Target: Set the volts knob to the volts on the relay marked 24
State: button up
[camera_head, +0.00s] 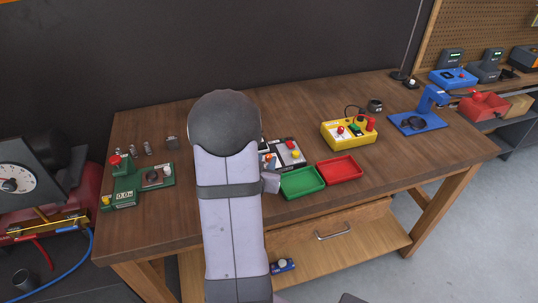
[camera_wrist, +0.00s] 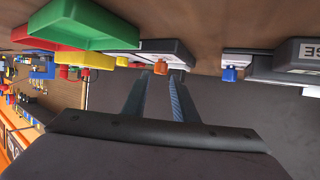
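My gripper (camera_wrist: 160,84) shows in the wrist view with its two dark fingers apart and nothing visible between them. An orange knob (camera_wrist: 160,67) on a dark panel is just beyond the fingertips; I cannot tell if they touch. A blue knob (camera_wrist: 228,74) sits on a neighbouring unit, right of the fingers. In the head view my arm hides part of a black-and-white panel (camera_head: 293,156) with coloured knobs. No 24 mark or volts label is readable.
A green tray (camera_head: 301,196) and a red tray (camera_head: 357,167) lie near the front edge. A yellow box (camera_head: 342,141) stands behind the red tray. A blue stand (camera_head: 421,123) is at the right. Bare wood (camera_head: 190,210) lies left of my arm.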

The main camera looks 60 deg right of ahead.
aim_at(269, 155)
jog(key=shift+p+x, duration=0.7)
jog(key=shift+x, duration=2)
jog(key=shift+c, duration=0.6)
grip_shut()
